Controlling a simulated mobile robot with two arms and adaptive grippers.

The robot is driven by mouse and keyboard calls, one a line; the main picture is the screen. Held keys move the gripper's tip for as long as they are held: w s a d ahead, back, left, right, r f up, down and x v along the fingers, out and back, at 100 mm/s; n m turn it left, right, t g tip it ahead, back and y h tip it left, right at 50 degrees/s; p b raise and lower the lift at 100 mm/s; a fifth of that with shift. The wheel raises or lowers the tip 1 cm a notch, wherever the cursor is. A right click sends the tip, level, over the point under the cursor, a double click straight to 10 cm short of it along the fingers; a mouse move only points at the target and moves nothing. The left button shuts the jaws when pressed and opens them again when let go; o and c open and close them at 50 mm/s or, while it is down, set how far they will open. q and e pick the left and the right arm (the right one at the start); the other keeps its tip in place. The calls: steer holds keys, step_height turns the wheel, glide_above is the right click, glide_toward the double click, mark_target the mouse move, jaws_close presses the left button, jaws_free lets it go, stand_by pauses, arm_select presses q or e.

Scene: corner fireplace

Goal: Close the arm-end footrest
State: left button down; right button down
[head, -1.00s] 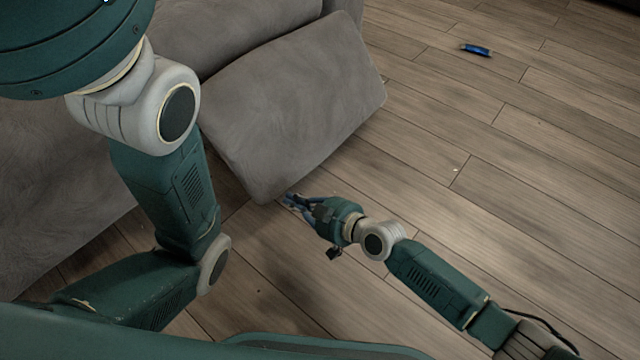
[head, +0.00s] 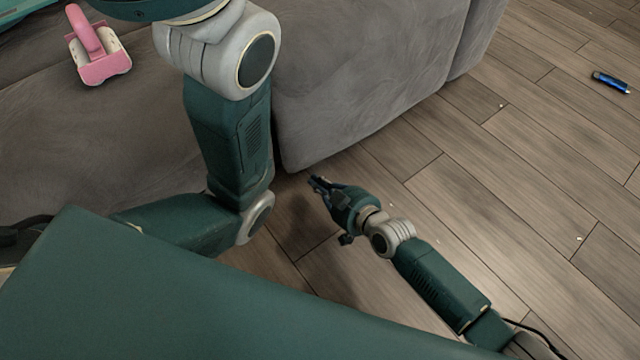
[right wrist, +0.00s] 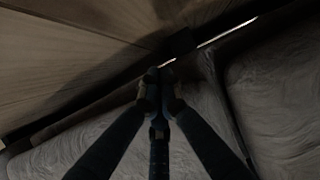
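The arm-end footrest (head: 360,80) is the grey upholstered panel at the sofa's end in the head view. It now looks close to upright, with its lower edge near the floor. Part of it is hidden behind my left arm. My right gripper (head: 317,184) is low over the floor, just in front of the panel's lower corner; I cannot tell if it touches. In the right wrist view its fingers (right wrist: 160,74) meet at the tips with nothing seen between them, and grey upholstery (right wrist: 275,100) shows beyond.
A pink and white object (head: 98,50) lies on the grey sofa (head: 90,140) at upper left. A small blue item (head: 610,82) lies on the wooden floor (head: 520,180) at far right.

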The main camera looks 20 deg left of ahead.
steer(key=shift+w+a+r, duration=0.4)
steer(key=shift+a+r, duration=0.1)
steer(key=shift+r, duration=0.4)
steer(key=f+v, duration=0.1)
steer(key=v, duration=1.1)
steer(key=shift+s+d, duration=0.2)
steer(key=shift+f, duration=0.2)
